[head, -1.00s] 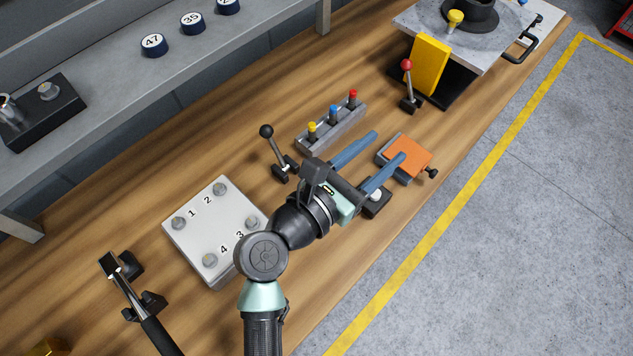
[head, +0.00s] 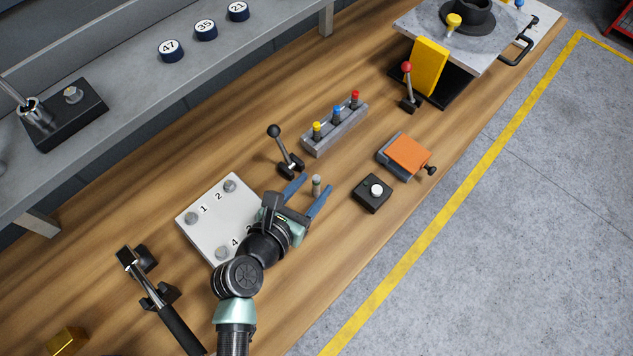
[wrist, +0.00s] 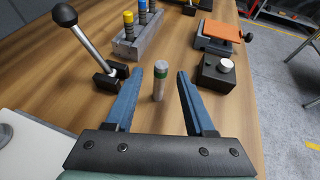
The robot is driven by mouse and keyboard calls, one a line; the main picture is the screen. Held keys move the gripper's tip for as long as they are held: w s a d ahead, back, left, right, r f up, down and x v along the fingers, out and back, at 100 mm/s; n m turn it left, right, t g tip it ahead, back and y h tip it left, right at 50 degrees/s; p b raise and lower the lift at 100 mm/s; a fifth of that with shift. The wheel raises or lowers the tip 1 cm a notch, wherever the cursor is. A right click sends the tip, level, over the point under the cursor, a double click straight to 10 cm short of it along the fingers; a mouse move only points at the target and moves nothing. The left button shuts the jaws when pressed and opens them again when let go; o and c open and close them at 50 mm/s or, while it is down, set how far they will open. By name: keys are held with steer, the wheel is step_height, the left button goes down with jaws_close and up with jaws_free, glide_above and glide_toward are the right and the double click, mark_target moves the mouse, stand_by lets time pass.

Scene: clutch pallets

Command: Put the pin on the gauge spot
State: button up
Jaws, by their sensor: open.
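A small upright grey cylinder with a green band, which looks like the pin (head: 316,186), stands on the wooden bench. My gripper (head: 316,182) is open, with its two blue fingers on either side of the pin. In the wrist view the pin (wrist: 160,83) stands between the fingers of my gripper (wrist: 172,72), nearer the left one, with a gap on both sides. The gripper is empty. I cannot tell which place is the gauge spot.
A lever with a black ball (head: 285,152) stands just beyond the left finger. A rack (head: 334,131) with yellow, blue and red-topped pieces, a black button box (head: 372,194) and an orange-topped block (head: 408,152) lie farther out. A numbered white plate (head: 210,208) is beside my arm.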

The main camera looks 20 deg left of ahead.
steer(key=shift+x, duration=2.7)
jaws_close()
